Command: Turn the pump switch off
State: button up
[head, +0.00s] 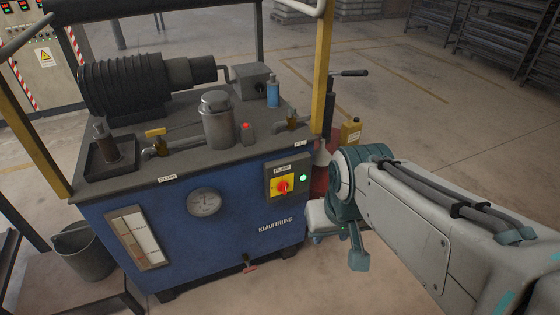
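The pump switch (282,187) is a red rotary knob on a yellow plate, set in a grey box labelled PUMP on the front of the blue hydraulic unit (180,235). A green lamp (303,178) beside it looks lit. The exact angle of the knob is too small to read. My gripper (336,250) is to the right of and below the switch, apart from it. Its teal fingers look spread, with nothing seen between them. Part of the gripper is hidden by its own wrist.
A yellow post (322,70) rises at the unit's right front corner. A red cylinder (320,178) stands behind my gripper. A gauge (204,202) and a sight glass (137,238) are left of the switch. A bucket (84,252) stands at left.

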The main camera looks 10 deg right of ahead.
aim_at(282, 187)
jog(key=k, duration=1.2)
jog(key=z, duration=0.9)
jog(key=i, duration=0.95)
jog(key=u, duration=0.6)
jog(key=i, duration=0.7)
jog(key=u, duration=0.8)
